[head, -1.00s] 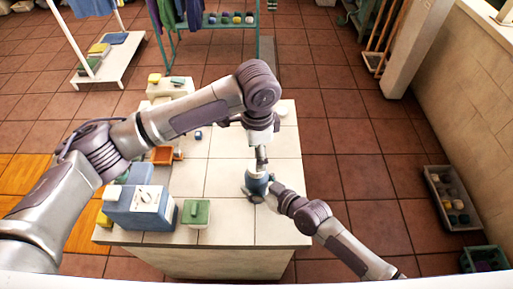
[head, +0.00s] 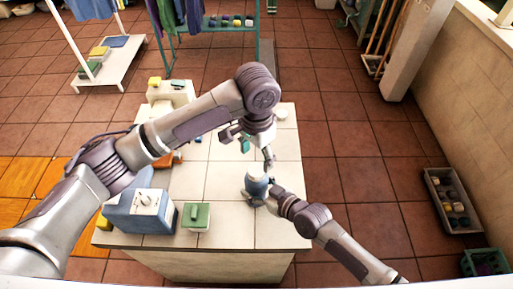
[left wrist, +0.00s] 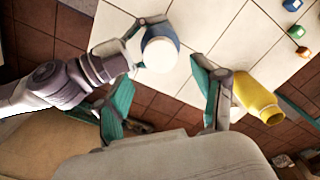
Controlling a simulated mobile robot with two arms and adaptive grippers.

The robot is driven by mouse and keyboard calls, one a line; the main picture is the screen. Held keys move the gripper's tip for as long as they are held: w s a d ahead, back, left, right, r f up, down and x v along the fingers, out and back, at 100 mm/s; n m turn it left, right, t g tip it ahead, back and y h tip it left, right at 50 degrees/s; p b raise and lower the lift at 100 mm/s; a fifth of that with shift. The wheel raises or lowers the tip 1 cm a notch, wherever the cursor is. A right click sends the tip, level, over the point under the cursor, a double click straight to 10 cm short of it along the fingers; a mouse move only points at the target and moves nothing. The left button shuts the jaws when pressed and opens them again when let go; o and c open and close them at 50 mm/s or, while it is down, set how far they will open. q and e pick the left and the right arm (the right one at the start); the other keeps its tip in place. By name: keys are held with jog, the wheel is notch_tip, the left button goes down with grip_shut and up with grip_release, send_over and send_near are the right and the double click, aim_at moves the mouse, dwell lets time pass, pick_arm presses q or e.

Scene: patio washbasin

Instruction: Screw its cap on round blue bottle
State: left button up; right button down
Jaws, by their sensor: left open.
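The round blue bottle (head: 257,188) stands upright near the right side of the tiled counter. A round white top, which looks like its cap (left wrist: 160,54), sits on it. I cannot tell how tight it is. My right gripper (head: 251,194) is around the bottle from the lower right and appears shut on it; in the left wrist view its fingers (left wrist: 140,46) flank the bottle. My left gripper (head: 249,148) is open and empty, above and apart from the bottle. Its two teal-padded fingers (left wrist: 160,75) are spread wide in the left wrist view.
A yellow bottle (left wrist: 258,97) and several small coloured pieces (left wrist: 296,32) show in the left wrist view. Crates (head: 452,200) stand on the floor at right.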

aim_at(256, 169)
pick_arm(q)
notch_tip(256, 169, down, 6)
jog(key=shift+r, duration=0.1)
dwell(0.4)
jog(key=c, duration=1.2)
jog(key=o, duration=1.3)
jog(key=shift+o, duration=0.2)
notch_tip(256, 169, up, 12)
